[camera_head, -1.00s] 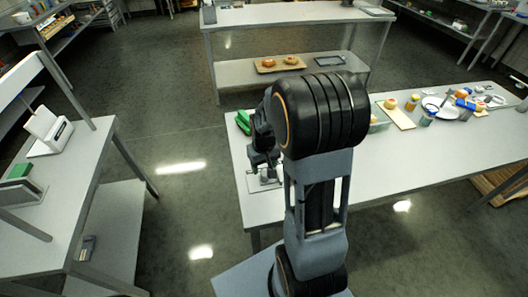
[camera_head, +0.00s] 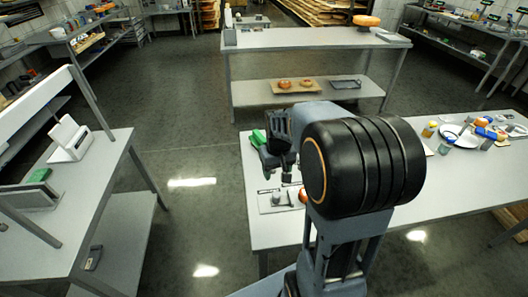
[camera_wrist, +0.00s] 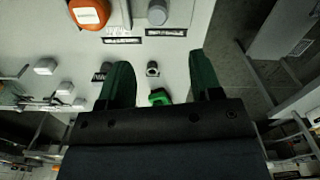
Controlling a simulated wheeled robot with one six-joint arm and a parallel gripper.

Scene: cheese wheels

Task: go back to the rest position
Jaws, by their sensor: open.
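My gripper (camera_head: 277,168) is held above the left end of the near work table (camera_head: 262,223), its fingers pointing down. In the wrist view its two green-lined fingers (camera_wrist: 162,78) stand apart with nothing held between them. An orange cheese wheel (camera_wrist: 88,13) rests on the table top; in the head view only a part of it (camera_head: 303,196) shows beside my arm. A grey cylinder (camera_wrist: 157,13) stands near the wheel. A green object (camera_wrist: 160,97) shows beyond the fingers. My dark arm joint hides the middle of the table.
A white plate (camera_head: 461,137) and several bottles and jars crowd the table's right part. A far table (camera_head: 300,40) carries an orange wheel (camera_head: 366,21), with a wooden board (camera_head: 293,93) on its lower shelf. A side bench (camera_head: 85,190) stands left. Open floor lies between.

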